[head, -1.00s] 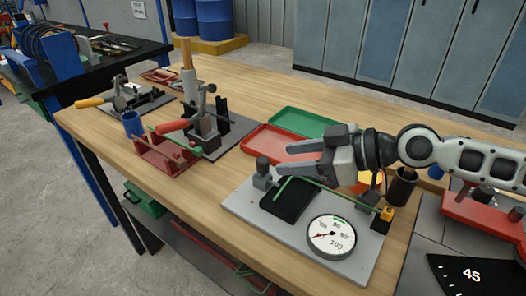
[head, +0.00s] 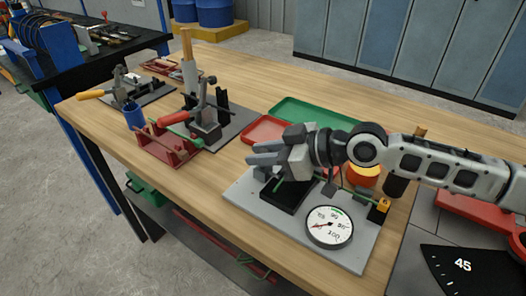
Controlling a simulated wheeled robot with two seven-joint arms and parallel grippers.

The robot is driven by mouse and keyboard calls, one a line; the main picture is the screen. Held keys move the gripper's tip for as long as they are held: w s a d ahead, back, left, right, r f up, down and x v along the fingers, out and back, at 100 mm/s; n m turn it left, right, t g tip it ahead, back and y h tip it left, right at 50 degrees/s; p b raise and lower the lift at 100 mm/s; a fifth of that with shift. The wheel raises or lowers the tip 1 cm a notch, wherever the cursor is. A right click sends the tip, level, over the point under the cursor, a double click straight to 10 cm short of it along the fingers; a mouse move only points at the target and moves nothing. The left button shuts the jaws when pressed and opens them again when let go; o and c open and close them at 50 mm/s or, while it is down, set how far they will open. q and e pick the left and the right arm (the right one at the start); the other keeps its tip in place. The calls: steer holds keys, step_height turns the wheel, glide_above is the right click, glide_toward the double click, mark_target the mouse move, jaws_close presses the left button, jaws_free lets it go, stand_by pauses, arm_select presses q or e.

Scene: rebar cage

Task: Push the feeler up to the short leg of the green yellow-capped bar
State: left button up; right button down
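The grey gauge plate (head: 275,222) lies near the table's front edge, with a round white dial (head: 329,226) on it. The green bar (head: 357,194) lies above the plate. Its right end is near a yellow piece (head: 383,205) on a dark block. The bar's left part passes over a black block (head: 287,197) and is partly hidden by my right gripper (head: 250,154). That gripper is above the plate's left rear, fingers pointing left. Its fingertips look close together; whether they are fully shut is unclear. I cannot make out the feeler or the short leg. My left gripper is out of view.
Red (head: 262,129) and green (head: 310,113) trays lie behind my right gripper. An orange round piece (head: 363,175) is behind the plate. Bare wood lies between rack and plate.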

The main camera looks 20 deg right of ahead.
steer(key=shift+s+d, duration=0.25)
steer(key=shift+s, duration=0.05)
steer(key=c, duration=1.2)
jaws_free()
steer(key=shift+s+d+r, duration=0.15)
steer(key=shift+s+d, duration=0.1)
steer(key=shift+d, duration=0.15)
arm_select(q)
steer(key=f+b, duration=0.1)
steer(key=b, duration=0.1)
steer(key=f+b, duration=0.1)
steer(key=b, duration=0.2)
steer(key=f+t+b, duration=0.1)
steer(key=b, duration=0.2)
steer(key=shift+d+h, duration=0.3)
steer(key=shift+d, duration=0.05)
arm_select(e)
steer(key=v, duration=1.5)
